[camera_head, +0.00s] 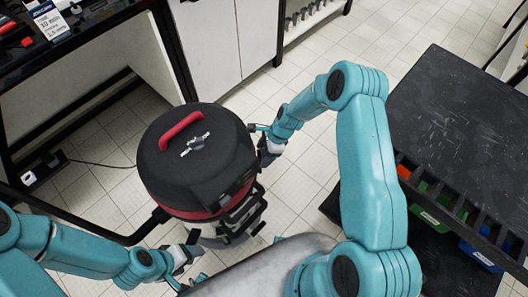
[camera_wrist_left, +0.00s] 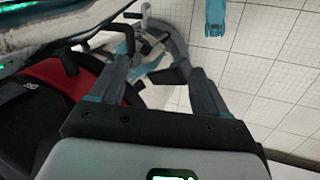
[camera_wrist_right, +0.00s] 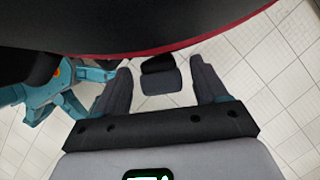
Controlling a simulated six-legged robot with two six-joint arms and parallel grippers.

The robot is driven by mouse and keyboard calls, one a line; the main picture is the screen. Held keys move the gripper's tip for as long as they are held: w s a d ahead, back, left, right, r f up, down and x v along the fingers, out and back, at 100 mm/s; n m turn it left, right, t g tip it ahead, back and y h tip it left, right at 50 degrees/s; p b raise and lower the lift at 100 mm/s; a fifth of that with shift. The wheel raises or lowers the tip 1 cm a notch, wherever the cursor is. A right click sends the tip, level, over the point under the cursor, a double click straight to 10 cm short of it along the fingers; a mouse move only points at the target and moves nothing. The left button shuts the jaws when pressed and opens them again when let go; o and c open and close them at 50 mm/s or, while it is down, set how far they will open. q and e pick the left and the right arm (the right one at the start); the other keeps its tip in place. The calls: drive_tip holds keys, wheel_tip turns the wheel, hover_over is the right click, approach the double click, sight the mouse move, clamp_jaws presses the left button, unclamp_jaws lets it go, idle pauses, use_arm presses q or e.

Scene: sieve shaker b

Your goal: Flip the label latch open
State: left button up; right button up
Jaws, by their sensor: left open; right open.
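My right gripper (camera_head: 263,148) is at the shaker's right side. In the right wrist view its open fingers (camera_wrist_right: 160,95) stand either side of a small dark tab (camera_wrist_right: 161,70) below the red rim; contact cannot be told. I cannot tell if this tab is the label latch. My left gripper (camera_head: 190,251) is open at the shaker's lower front. In the left wrist view, grey and black fittings lie beyond its fingers (camera_wrist_left: 158,80).
A dark workbench (camera_head: 85,40) is at the upper left. A black table (camera_head: 465,100) with coloured bins (camera_head: 430,192) below is at the right. White cabinets (camera_head: 220,40) stand behind. A cable (camera_head: 100,165) runs over the tiled floor left of the shaker.

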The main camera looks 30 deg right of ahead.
drive_tip(key=shift+c, duration=0.3)
clamp_jaws()
drive_tip(key=shift+d, duration=0.1)
